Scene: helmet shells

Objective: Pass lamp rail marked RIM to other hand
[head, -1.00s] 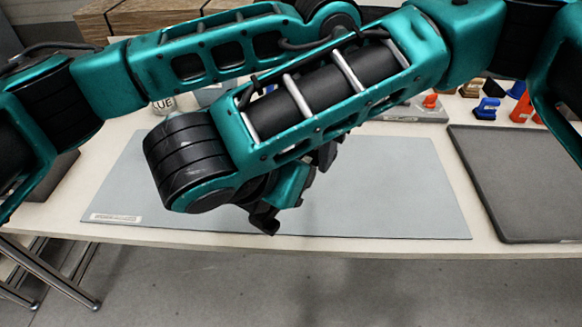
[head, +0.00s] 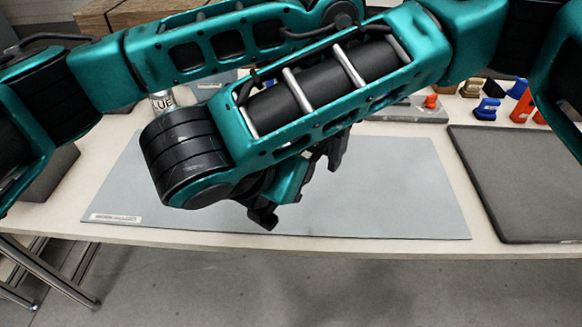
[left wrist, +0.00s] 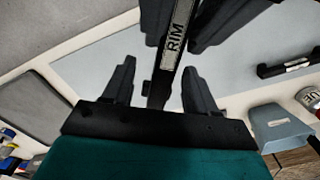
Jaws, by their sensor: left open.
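The lamp rail (left wrist: 174,45) is a dark bar with a white RIM label in the left wrist view. My left gripper (left wrist: 158,75) is open, with one finger on each side of the rail's near end and gaps beside it. At the top of that view, the dark fingers of my right gripper (left wrist: 186,22) flank the rail close to the label and appear shut on it.
A light grey mat (head: 400,200) covers the table's middle. A dark tray (head: 520,185) lies at right, with blue and orange pieces (head: 487,108) behind it. Another dark bar with a white label (left wrist: 287,68), a cup (left wrist: 309,98) and a grey-blue bin (left wrist: 270,125) show in the wrist view.

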